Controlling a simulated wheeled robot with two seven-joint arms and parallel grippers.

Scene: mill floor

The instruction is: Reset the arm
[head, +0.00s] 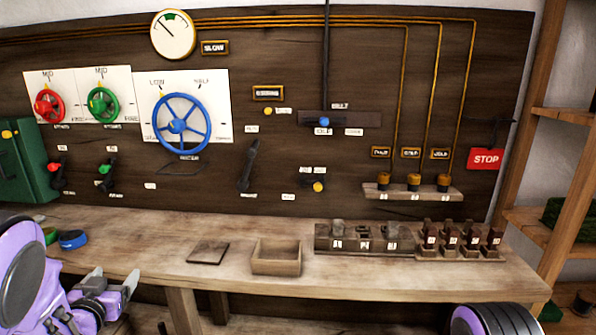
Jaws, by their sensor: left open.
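My left gripper (118,287) is at the lower left, in front of the workbench's front edge. Its grey fingers are apart and nothing shows between them. My left arm's purple links fill the lower left corner. The wooden panel (285,185) behind the bench carries several levers and wheels. A dark lever (250,163) leans slightly right near the middle. A red-knobbed lever (58,175) and a green-knobbed lever (106,174) sit at the left. Which part the task means by the arm cannot be told. My right gripper is not in view.
The workbench (150,252) holds a square plate (208,252), an open wooden box (277,258), a block rack (365,240) and a blue ring (73,239). A blue handwheel (181,125), a gauge (172,35) and a red STOP sign (486,159) are on the panel. Shelves (565,115) stand at right.

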